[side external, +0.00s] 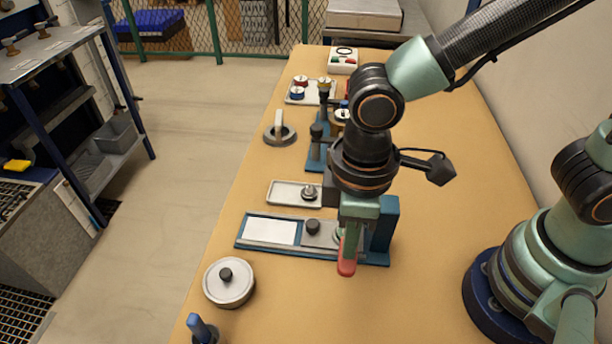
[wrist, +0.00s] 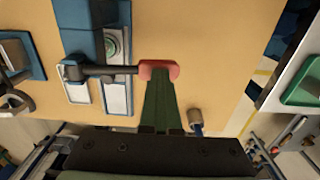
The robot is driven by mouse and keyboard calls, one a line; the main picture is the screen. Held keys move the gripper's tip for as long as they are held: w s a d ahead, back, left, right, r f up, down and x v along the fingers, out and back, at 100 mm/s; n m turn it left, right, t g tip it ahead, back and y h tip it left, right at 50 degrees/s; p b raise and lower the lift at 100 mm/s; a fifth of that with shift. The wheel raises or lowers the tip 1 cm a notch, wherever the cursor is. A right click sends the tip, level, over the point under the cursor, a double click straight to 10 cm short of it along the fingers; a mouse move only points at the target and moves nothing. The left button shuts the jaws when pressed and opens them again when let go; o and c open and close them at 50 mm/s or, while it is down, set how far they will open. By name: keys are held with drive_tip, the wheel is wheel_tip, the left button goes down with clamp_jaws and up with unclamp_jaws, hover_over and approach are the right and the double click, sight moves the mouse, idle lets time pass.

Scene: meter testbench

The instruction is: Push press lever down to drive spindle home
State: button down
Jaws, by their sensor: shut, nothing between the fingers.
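The press stands on a blue base (side external: 245,238) with a blue post (side external: 385,222) at its right end. Its lever ends in a red grip (side external: 347,268), which points toward the side camera. In the wrist view the dark lever arm (wrist: 108,70) runs across to the red grip (wrist: 158,70). My gripper (wrist: 159,82) is shut and empty, its green fingertips at the red grip; I cannot tell if they press on it. In the side view my gripper (side external: 352,225) hides much of the lever and spindle. A grey plate with a black knob (side external: 313,227) sits on the base.
A small tray (side external: 280,193) with a metal part lies behind the base. A round lidded pot (side external: 229,283) and a blue-handled tool (side external: 200,330) stand in front left. A ring-based handle (side external: 279,133) and a knob board (side external: 300,94) are farther back.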

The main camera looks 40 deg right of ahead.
wheel_tip(320, 180, up, 12)
idle(1.3)
drive_tip(key=w+d+m+t, duration=0.2)
drive_tip(key=w+d+m, duration=0.2)
drive_tip(key=d, duration=0.7)
drive_tip(key=w+d+m+t, duration=0.3)
drive_tip(key=w+d+m, duration=0.1)
drive_tip(key=d, duration=0.7)
drive_tip(key=shift+w+d+m+t, duration=0.15)
drive_tip(key=shift+w+m+t, duration=0.15)
drive_tip(key=shift+m, duration=0.2)
